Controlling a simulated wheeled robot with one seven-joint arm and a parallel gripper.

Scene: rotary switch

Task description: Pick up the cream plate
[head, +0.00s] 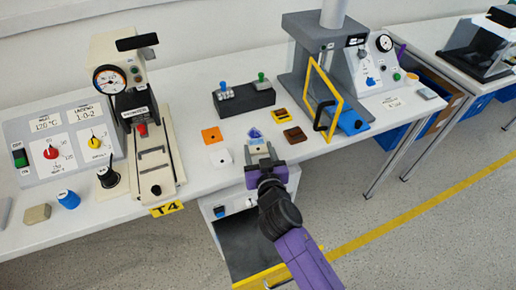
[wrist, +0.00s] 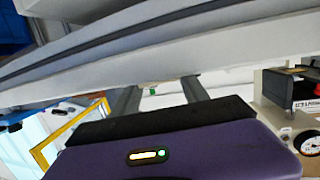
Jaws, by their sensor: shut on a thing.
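My gripper (head: 262,152) is at the front edge of the bench, reaching in from the front. It is shut on a pale plate that looks like the cream plate (head: 264,151), mostly hidden by the fingers. In the wrist view the two fingers (wrist: 155,92) stand on either side of a pale strip, and the plate is hard to make out there. A white plate (head: 221,157) lies flat on the bench to the left of my gripper.
An orange plate (head: 211,135), a blue piece (head: 254,134), a yellow plate (head: 282,115) and a brown plate (head: 295,134) lie close by. A press (head: 150,150) stands left, a yellow-framed machine (head: 322,90) right. An open drawer (head: 240,240) is below the bench edge.

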